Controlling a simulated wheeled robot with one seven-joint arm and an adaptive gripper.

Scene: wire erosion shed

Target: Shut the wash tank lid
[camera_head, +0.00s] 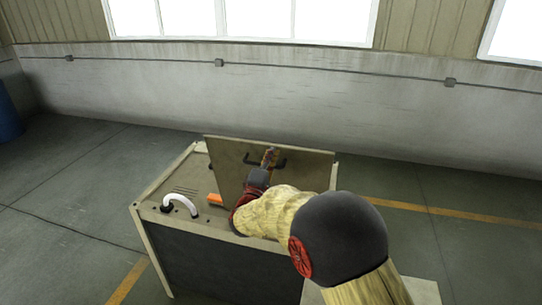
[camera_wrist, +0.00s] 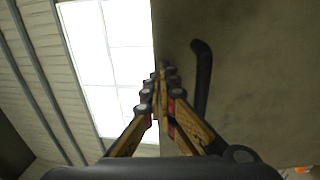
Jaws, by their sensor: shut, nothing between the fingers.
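The wash tank (camera_head: 205,222) is a pale-topped cabinet with a dark front panel. Its lid (camera_head: 315,170) is a flat tan panel standing raised and tilted; in the wrist view the lid (camera_wrist: 265,85) fills the right side. A dark bar handle (camera_head: 279,163) sits on the lid's face; it also shows in the wrist view (camera_wrist: 202,75). My gripper (camera_head: 269,153) is shut and empty in front of the lid, close to its upper edge and the handle. In the wrist view my gripper's fingertips (camera_wrist: 162,74) lie left of the handle; I cannot tell whether they touch the lid.
A curved white handle-like tube (camera_head: 181,202) and an orange piece (camera_head: 215,199) are on the tank's left top. My arm covers the tank's right front. A wall (camera_head: 300,100) with windows stands behind. The floor left of the tank is clear; a blue drum (camera_head: 8,115) stands far left.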

